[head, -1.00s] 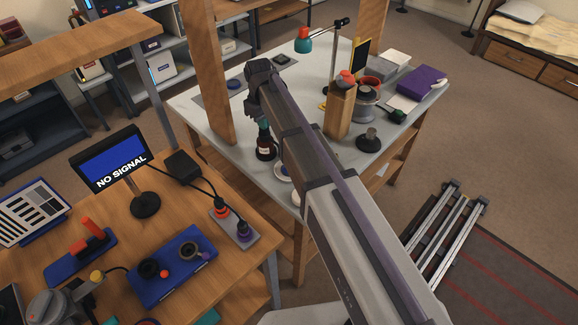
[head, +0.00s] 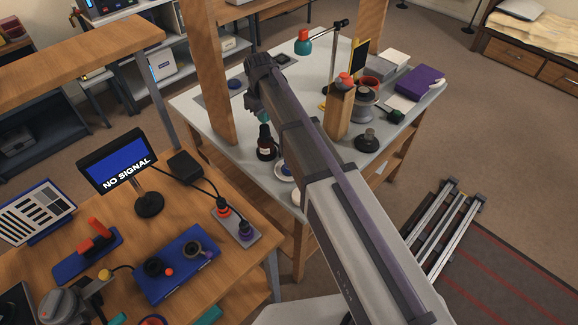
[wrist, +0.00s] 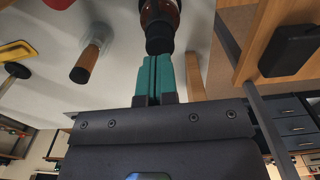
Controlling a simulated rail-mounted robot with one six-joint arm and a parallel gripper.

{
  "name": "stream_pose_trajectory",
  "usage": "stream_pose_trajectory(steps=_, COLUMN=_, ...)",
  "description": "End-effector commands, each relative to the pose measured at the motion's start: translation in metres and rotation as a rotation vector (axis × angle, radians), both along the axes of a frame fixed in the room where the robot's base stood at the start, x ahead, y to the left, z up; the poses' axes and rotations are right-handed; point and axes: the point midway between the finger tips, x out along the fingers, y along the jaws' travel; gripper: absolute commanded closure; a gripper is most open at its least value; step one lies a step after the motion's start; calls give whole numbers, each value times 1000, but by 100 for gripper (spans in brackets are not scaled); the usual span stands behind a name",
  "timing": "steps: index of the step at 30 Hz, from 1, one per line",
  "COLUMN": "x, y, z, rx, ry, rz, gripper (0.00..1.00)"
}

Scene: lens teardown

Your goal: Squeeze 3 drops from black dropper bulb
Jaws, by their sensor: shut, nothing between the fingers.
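A dark brown dropper bottle (head: 265,151) with a pale label stands upright on the grey worktable. Its black dropper bulb (head: 264,130) points up. My gripper (head: 265,117) is just above the bulb, its teal fingertips partly hidden by my own wrist. In the wrist view my gripper (wrist: 154,62) shows its two teal fingers pressed together with nothing between them. The black bulb (wrist: 159,40) lies just past the fingertips, with the brown bottle (wrist: 162,10) behind it. Whether the tips touch the bulb is hard to tell.
A white dish (head: 284,169) sits beside the bottle, partly behind my arm. A wooden post (head: 212,75) stands left of my gripper. A wooden block (head: 340,112) and a dark round-based item (head: 367,139) stand to the right.

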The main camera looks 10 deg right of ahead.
Motion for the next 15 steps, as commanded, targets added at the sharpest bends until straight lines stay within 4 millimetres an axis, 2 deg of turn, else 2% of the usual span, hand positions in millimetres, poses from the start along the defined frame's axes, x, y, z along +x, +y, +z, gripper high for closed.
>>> stream_pose_trajectory(steps=15, x=0, y=0, z=-18, rx=0, ry=0, rz=0, gripper=100)
